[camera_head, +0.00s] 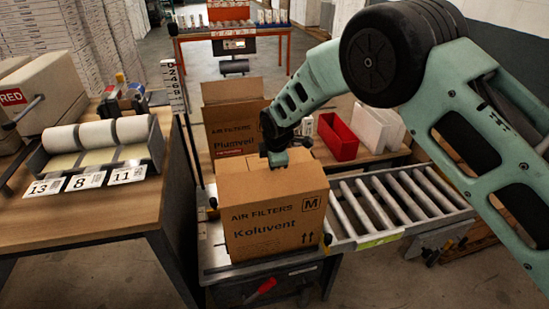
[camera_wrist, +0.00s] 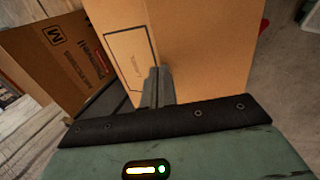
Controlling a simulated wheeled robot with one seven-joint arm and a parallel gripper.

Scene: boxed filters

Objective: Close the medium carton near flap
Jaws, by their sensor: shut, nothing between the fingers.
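The medium carton (camera_head: 275,222), brown and printed "AIR FILTERS Koluvent" with an M, stands upright on the metal stand at the left end of the roller conveyor. Flat cardboard covers the visible part of its top; I cannot make out each flap's edge. My gripper (camera_head: 277,161) is at the carton's top, towards its far side, and hides part of it. In the wrist view my gripper (camera_wrist: 158,84) is shut and empty, its fingertips in front of a plain cardboard surface (camera_wrist: 205,50) with a printed outline. I cannot tell whether they touch it.
A second carton marked "Plumvell" (camera_head: 235,130) stands behind with a panel raised. A red bin (camera_head: 338,137) and white bins (camera_head: 375,128) sit to the right, beyond the rollers (camera_head: 390,200). A wooden bench (camera_head: 70,215) with label rolls (camera_head: 97,135) is at left.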

